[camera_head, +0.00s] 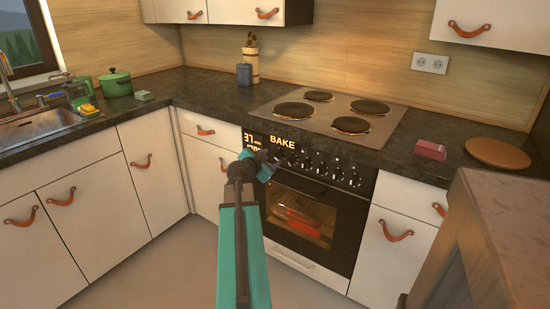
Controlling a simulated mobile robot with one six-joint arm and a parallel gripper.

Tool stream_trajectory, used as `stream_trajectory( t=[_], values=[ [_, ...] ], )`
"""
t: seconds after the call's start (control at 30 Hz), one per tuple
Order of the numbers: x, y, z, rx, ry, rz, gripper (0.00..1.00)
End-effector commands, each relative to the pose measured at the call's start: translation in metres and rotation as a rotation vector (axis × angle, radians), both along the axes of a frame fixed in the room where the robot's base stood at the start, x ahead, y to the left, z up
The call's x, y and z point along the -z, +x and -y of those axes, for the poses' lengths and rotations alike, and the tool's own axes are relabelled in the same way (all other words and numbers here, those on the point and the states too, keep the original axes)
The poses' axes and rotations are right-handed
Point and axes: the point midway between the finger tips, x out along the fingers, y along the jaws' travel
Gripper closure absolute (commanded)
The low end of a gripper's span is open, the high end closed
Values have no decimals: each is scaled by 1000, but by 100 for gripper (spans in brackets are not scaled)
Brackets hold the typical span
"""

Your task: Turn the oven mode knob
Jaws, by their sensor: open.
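The oven (345,228) has a black control panel with a row of several dark knobs (322,169) below a lit display (283,142) that reads "BAKE". More lit characters at the panel's left end are partly covered. Which knob sets the mode is not marked clearly enough to tell. My gripper (266,160) is open, at the left end of the knob row, seen from behind along my teal arm. It hides part of the panel there. Whether it touches a knob or has one between its fingers cannot be told.
A hob with several dark plates (351,125) sits above the oven on the dark counter (430,140). A red box (431,150) and a round wooden board (497,153) lie right. White cabinets with leather pulls (396,236) flank the oven. A brown block-like surface (505,225) stands at front right.

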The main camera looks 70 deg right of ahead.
Motion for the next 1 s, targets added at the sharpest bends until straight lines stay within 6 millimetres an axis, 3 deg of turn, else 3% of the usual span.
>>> stream_trajectory(
  t=[0.5,1.0],
  values=[
    [15,-2,46,1,1,0,53],
    [18,-3,51,1,0,0,55]
  ],
)
